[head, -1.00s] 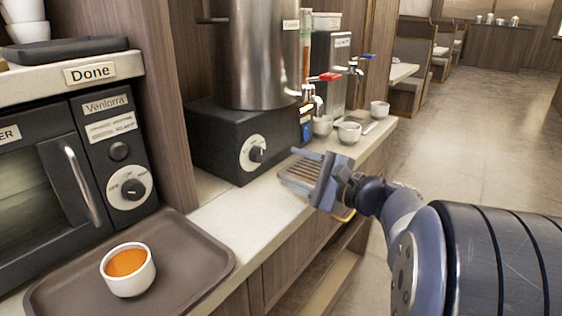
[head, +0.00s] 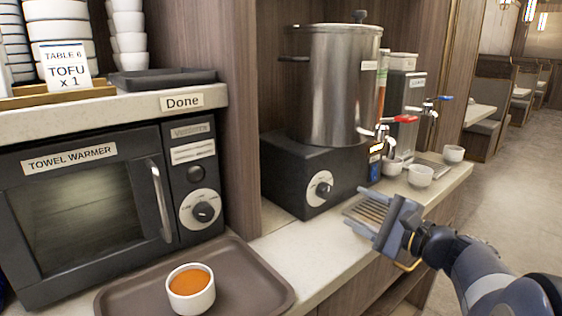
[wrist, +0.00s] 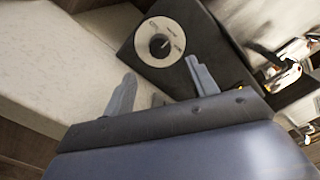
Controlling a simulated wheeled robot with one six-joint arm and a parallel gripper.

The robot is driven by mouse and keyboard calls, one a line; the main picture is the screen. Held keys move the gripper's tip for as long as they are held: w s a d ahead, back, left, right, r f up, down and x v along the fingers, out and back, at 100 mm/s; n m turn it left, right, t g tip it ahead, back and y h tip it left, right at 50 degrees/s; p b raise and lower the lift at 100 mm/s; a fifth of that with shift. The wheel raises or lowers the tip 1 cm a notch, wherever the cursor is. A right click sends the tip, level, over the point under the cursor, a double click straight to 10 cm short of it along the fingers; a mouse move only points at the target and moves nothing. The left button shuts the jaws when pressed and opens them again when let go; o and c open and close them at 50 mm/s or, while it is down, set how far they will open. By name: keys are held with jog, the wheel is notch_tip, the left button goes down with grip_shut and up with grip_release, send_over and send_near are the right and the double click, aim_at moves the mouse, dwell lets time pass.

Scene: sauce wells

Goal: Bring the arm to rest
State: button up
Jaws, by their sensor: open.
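My gripper (head: 376,226) is at the right of the head view, above the counter's front edge and in front of the black urn base. Its two fingers are apart with nothing between them. In the wrist view my gripper (wrist: 160,85) shows both fingers spread, with the urn base's dial (wrist: 159,42) beyond them. My arm reaches in from the lower right of the head view. It touches nothing that I can see.
A white cup of orange sauce (head: 191,289) stands on a brown tray (head: 262,268) at the front. The steel urn (head: 335,85) stands behind my gripper on its black base (head: 290,180). Small white bowls (head: 420,175) stand to the right. A towel warmer (head: 80,215) is at left.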

aim_at(329, 193)
jog(key=x, duration=0.8)
jog(key=shift+s+d, duration=0.1)
jog(key=shift+s, duration=0.05)
